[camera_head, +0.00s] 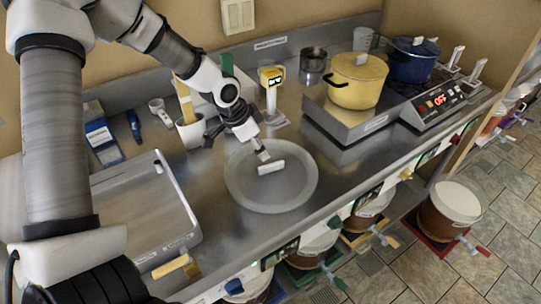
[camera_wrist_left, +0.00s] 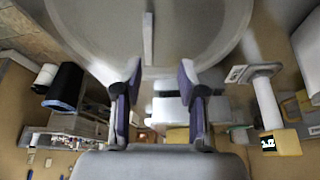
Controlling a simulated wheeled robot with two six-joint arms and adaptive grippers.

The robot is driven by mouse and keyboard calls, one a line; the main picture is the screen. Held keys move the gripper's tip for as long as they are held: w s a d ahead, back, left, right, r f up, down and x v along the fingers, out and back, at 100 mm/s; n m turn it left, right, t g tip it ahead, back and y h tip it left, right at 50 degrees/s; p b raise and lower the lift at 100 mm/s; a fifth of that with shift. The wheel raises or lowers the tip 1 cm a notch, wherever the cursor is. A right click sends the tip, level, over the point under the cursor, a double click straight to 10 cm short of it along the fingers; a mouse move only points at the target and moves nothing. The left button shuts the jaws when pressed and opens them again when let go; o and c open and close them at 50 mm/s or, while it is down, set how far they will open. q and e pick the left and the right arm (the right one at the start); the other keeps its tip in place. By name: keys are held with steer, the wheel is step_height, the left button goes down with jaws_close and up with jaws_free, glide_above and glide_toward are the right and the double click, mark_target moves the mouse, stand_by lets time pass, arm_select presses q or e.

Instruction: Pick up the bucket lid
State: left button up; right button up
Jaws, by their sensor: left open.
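The bucket lid (camera_head: 240,190) is a round, pale translucent disc with a white bar handle (camera_head: 271,167). It lies flat on the metal counter. In the left wrist view the lid (camera_wrist_left: 90,30) fills the top, with its handle (camera_wrist_left: 148,40) upright in line with the gap between my fingers. My left gripper (camera_head: 262,152) is just above the handle in the head view. Its fingers (camera_wrist_left: 158,78) are spread apart with nothing between them. The gripper partly hides the lid's far side. My right gripper is in neither view.
A metal tray (camera_head: 130,220) lies left of the lid, with a white cup (camera_head: 190,133) behind it. A yellow-headed device (camera_head: 271,77) stands behind the lid. A yellow pot (camera_head: 357,82) and blue pot (camera_head: 413,62) stand right. A lidded bucket (camera_head: 450,205) is on the floor.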

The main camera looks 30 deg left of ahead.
mark_target(270, 165)
arm_select(q)
steer(key=shift+s+d+f, duration=0.2)
steer(key=shift+d+f, duration=0.95)
steer(key=shift+f, duration=0.05)
steer(key=x, duration=0.1)
steer(key=b+x, duration=0.1)
steer(key=x, duration=0.1)
steer(key=shift+w+a+f, duration=0.25)
steer(key=shift+a, duration=0.1)
steer(key=shift+w+f+b, duration=0.2)
steer(key=shift+f+b, duration=0.05)
steer(key=shift+b, duration=0.05)
steer(key=shift+s+d+r, duration=0.15)
steer(key=shift+r, duration=0.1)
steer(key=shift+s+r, duration=0.1)
steer(key=shift+c, duration=1.4)
jaws_close()
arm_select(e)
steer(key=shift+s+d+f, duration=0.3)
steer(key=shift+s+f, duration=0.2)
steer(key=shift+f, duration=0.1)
